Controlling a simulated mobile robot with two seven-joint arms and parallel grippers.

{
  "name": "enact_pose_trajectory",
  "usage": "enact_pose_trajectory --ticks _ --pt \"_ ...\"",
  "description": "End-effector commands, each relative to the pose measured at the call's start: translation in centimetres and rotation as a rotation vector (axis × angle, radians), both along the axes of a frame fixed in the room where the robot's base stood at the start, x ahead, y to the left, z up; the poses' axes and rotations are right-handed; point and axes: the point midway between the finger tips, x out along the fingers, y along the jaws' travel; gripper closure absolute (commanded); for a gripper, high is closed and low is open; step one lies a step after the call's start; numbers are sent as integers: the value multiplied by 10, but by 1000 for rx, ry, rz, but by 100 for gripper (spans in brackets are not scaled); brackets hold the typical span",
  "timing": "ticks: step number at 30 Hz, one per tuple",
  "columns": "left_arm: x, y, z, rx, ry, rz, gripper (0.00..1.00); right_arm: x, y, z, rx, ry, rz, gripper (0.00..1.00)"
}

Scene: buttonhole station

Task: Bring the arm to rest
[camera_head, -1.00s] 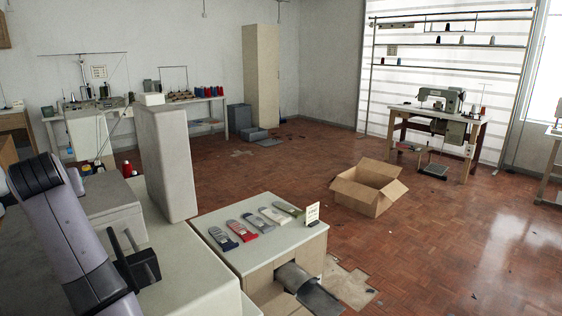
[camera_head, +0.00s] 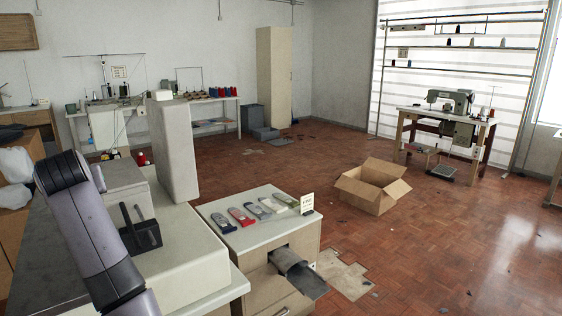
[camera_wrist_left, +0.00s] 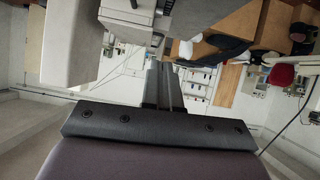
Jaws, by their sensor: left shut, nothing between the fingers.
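My left arm (camera_head: 85,225) comes in from the lower left of the head view. Its left gripper (camera_head: 131,207) is a black block with two thin upright fingers, in front of the pale machine bed. The fingers are shut with nothing between them. In the left wrist view the gripper (camera_wrist_left: 164,72) shows as two dark fingers side by side, touching nothing that I can make out. My right gripper is in neither view.
A pale upright machine column (camera_head: 174,148) stands just beyond the gripper. A small table (camera_head: 240,237) with several coloured flat pieces is to the right, with an open drawer (camera_head: 270,297).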

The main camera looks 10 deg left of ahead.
Motion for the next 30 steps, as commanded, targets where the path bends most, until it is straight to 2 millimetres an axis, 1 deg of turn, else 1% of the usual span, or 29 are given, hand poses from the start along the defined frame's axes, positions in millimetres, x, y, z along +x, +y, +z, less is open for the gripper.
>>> enact_pose_trajectory --ticks 2,3,8,11,14,20,21,23,24,26,27,29,30 --pt "-1 0 -2 3 5 -1 100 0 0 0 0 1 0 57" --pt "-4 -3 -13 18 25 -11 100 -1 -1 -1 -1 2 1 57" --pt "-11 -18 -41 64 80 -65 100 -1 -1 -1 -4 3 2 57" --pt "-17 -32 -63 91 120 -113 100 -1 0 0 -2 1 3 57" --pt "-24 -50 -88 115 172 -177 100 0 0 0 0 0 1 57" --pt "-47 -95 -145 136 284 -337 100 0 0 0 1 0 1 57" --pt "-54 -106 -157 134 309 -374 100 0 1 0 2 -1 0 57" --pt "-65 -122 -175 128 347 -430 100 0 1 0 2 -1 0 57" --pt "-73 -133 -188 122 373 -469 100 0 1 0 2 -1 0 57" --pt "-87 -150 -205 107 411 -528 100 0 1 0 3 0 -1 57" --pt "-98 -162 -217 95 439 -567 100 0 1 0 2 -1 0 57" --pt "-115 -180 -235 73 480 -629 100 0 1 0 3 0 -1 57" --pt "-127 -192 -245 55 508 -669 100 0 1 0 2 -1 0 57"
